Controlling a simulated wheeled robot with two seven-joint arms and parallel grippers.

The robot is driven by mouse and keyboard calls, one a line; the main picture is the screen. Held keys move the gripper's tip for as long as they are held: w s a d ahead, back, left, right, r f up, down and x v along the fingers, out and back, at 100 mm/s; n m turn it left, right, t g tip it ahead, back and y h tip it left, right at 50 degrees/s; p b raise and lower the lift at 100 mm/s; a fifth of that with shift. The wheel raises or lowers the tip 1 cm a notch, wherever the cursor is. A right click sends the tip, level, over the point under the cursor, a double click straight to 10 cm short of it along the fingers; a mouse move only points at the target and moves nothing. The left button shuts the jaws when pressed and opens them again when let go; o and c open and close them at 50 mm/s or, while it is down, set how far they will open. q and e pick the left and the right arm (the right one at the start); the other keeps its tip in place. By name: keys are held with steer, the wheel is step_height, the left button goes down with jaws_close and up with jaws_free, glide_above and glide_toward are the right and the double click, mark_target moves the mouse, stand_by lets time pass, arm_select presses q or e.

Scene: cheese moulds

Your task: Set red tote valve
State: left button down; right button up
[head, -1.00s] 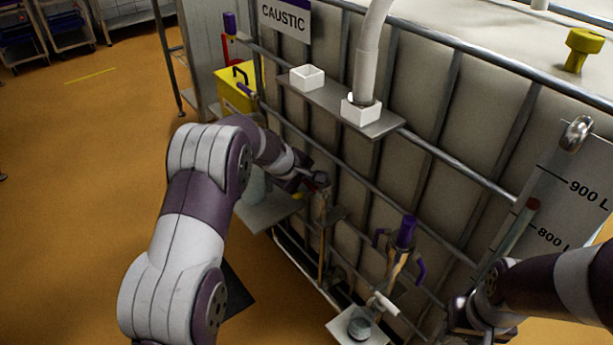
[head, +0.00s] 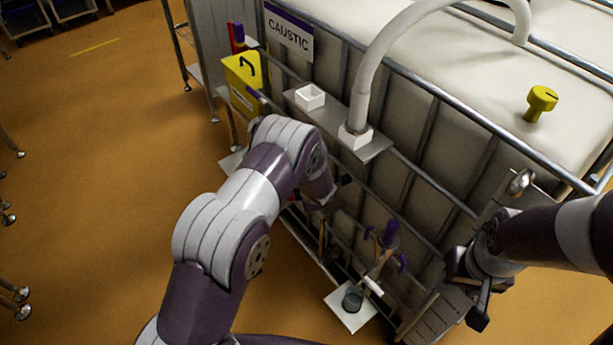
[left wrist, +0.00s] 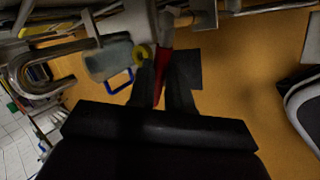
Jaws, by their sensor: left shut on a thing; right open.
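In the left wrist view my left gripper (left wrist: 163,85) is shut on the red valve handle (left wrist: 167,68), which stands between its two dark fingers. In the head view my left arm hides the left fingertips and most of this valve. A purple-handled valve (head: 390,232) sits on the tote front to the right, above a white plate with a dark cup (head: 353,300). My right gripper (head: 477,300) is open at the lower right, apart from the purple valve.
The caged white tote (head: 440,75) carries a CAUSTIC sign (head: 289,30). A grey shelf (head: 376,148) holds a white box (head: 310,97) and a thick hose (head: 366,85). A yellow container (head: 243,85) stands at the left corner. Orange floor at left is mostly clear.

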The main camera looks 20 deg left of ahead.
arm_select(q)
steer(key=shift+s+d+n+g+y+p, duration=0.35)
steer(key=shift+d+n+y+p, duration=0.1)
steer(key=shift+n+p, duration=0.45)
steer(key=shift+s+d+n+g+y+p, duration=0.25)
steer(key=shift+d+n+g+y+p, duration=0.15)
steer(key=shift+n+p, duration=0.5)
arm_select(e)
steer(key=shift+r, duration=2.15)
arm_select(q)
steer(key=c, duration=1.3)
jaws_free()
steer(key=shift+c, duration=0.2)
steer(key=v, duration=1.2)
steer(key=shift+d+r, duration=0.15)
steer(key=shift+r, duration=0.1)
arm_select(e)
steer(key=shift+r, duration=0.2)
